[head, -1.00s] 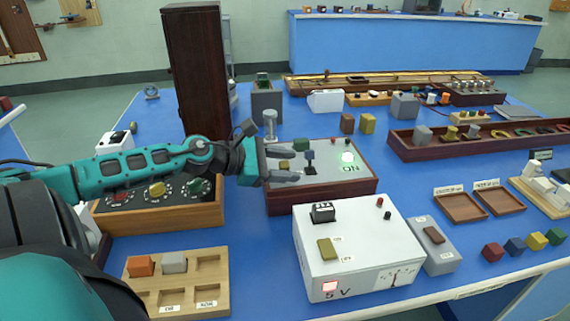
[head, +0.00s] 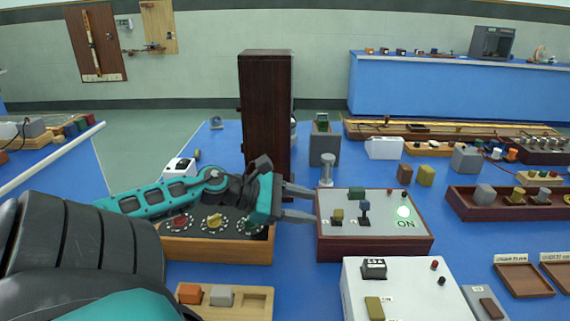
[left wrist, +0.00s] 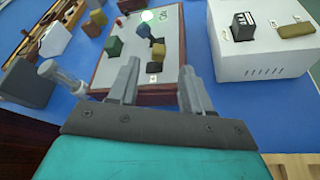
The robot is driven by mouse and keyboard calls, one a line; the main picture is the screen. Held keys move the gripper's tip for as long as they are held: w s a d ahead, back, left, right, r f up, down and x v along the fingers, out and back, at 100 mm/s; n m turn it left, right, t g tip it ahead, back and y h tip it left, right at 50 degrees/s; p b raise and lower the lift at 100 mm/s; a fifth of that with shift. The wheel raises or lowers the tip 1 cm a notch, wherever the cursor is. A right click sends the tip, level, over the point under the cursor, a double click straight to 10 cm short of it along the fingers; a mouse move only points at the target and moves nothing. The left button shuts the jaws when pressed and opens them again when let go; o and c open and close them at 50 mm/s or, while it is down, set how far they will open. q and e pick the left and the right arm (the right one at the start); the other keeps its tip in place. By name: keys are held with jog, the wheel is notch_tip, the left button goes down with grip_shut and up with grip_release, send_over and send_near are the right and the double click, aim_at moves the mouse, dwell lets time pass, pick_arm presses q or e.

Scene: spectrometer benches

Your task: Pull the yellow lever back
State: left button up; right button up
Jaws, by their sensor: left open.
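The yellow lever (head: 337,215) stands on the grey top of a dark red-sided box (head: 375,243), near its left edge. A blue lever (head: 364,209) stands to its right. In the left wrist view the yellow lever (left wrist: 158,50) is ahead of the gap between my fingers, over a black base. My left gripper (head: 308,204) is open and empty. Its fingertips are at the box's left edge, apart from the yellow lever. In the left wrist view both fingers (left wrist: 158,74) are spread. My right gripper is not in view.
A green block (head: 356,194) and a lit green lamp (head: 404,212) are on the same box. A clear cylinder (head: 327,170) stands behind its left corner. A white box (head: 400,285) stands in front. A wooden dial box (head: 215,250) is below my left arm. A tall dark cabinet (head: 266,110) stands behind.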

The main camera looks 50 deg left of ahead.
pick_arm(q)
jog(key=shift+v, duration=2.05)
